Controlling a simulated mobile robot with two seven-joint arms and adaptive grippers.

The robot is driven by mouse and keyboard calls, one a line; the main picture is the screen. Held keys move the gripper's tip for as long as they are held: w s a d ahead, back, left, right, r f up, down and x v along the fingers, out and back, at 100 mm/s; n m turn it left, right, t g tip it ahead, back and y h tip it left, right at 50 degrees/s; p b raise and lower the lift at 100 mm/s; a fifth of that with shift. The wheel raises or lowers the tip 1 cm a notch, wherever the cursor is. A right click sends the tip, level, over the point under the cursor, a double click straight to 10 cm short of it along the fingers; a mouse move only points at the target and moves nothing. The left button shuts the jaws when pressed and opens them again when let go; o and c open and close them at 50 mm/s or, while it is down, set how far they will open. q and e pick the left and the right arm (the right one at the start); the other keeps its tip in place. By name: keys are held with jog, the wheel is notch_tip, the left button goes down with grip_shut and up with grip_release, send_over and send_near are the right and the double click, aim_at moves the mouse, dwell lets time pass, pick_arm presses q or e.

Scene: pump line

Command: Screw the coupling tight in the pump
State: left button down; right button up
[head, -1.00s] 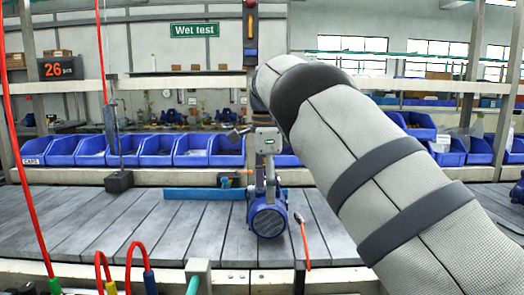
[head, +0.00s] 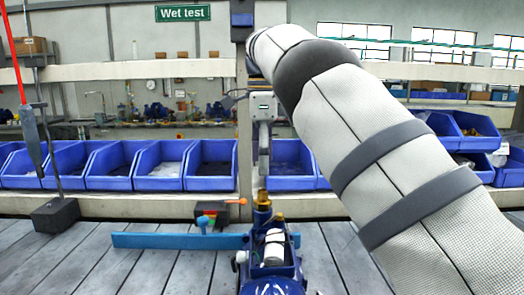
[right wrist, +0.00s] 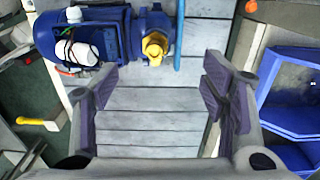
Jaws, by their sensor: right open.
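The blue pump (head: 272,262) stands on the slatted bench, low in the middle of the head view. It also shows at the upper left of the right wrist view (right wrist: 92,38). The brass coupling (head: 262,208) stands upright at the pump's far end and shows yellow in the right wrist view (right wrist: 155,47). How deep it sits is hidden. My right gripper (right wrist: 164,80) is open and empty, its fingers apart over bare slats, with the coupling beyond the fingertips. In the head view it hangs near the coupling. My left gripper is not in view.
A blue bar (head: 170,241) lies on the bench left of the pump. A dark block with a post (head: 56,214) stands at the left. Blue bins (head: 160,165) line the shelf behind. A yellow-handled tool (right wrist: 38,122) lies left in the right wrist view.

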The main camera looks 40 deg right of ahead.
aim_at(263, 190)
jog(key=shift+s+a+f, duration=0.1)
jog(key=shift+s+a, duration=0.2)
jog(key=shift+s+a+f, duration=0.1)
jog(key=shift+f, duration=0.15)
jog(key=shift+f+p, duration=0.35)
jog(key=shift+f, duration=1.65)
jog(key=shift+f, duration=0.25)
jog(key=shift+f, duration=0.75)
jog(key=shift+c, duration=0.6)
grip_shut()
jog(key=c, duration=0.6)
grip_release()
